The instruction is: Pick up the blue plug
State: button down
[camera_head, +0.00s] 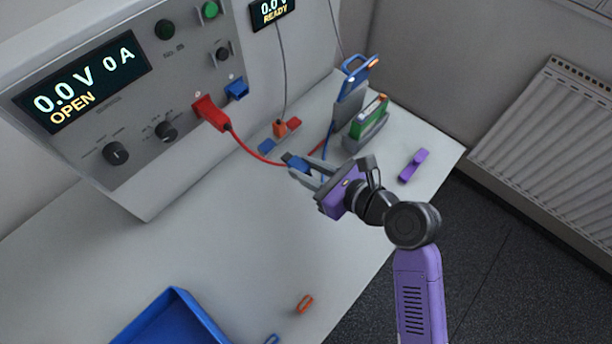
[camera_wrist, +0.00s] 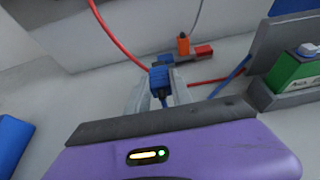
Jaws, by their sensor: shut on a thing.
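The blue plug (camera_wrist: 160,80) is between the fingertips of my gripper (camera_wrist: 152,92) in the wrist view. In the head view my gripper (camera_head: 296,170) is shut on the blue plug (camera_head: 297,161), with its fingers partly covering it. A red cable passes close behind the gripper. I cannot tell from the head view how far the plug is above the bench. A blue cable (camera_head: 326,140) shows by the grey holder, behind the gripper.
The cycler has a red plug (camera_head: 209,113) in its front and a blue socket (camera_head: 237,88) beside it. A green battery (camera_head: 369,117) sits in a grey holder at the right. A blue tray (camera_head: 172,318), an orange clip (camera_head: 305,304) and a purple piece (camera_head: 413,165) lie on the bench (camera_head: 230,240).

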notch_tip(320, 180, up, 14)
jog(key=shift+p, duration=0.4)
jog(key=shift+r, duration=0.1)
jog(key=p, duration=0.2)
send_over(293, 161)
jog(key=w+a, duration=0.3)
jog(key=shift+f, duration=1.5)
jog(key=shift+w+a+r+b, duration=0.1)
jog(key=shift+w+a+b, duration=0.4)
jog(key=shift+a+b, duration=0.2)
jog(key=shift+p, duration=2.1)
jog(key=shift+w+a+p, duration=0.4)
jog(key=shift+w+a, duration=0.1)
jog(key=shift+a, duration=0.15)
dwell(1.2)
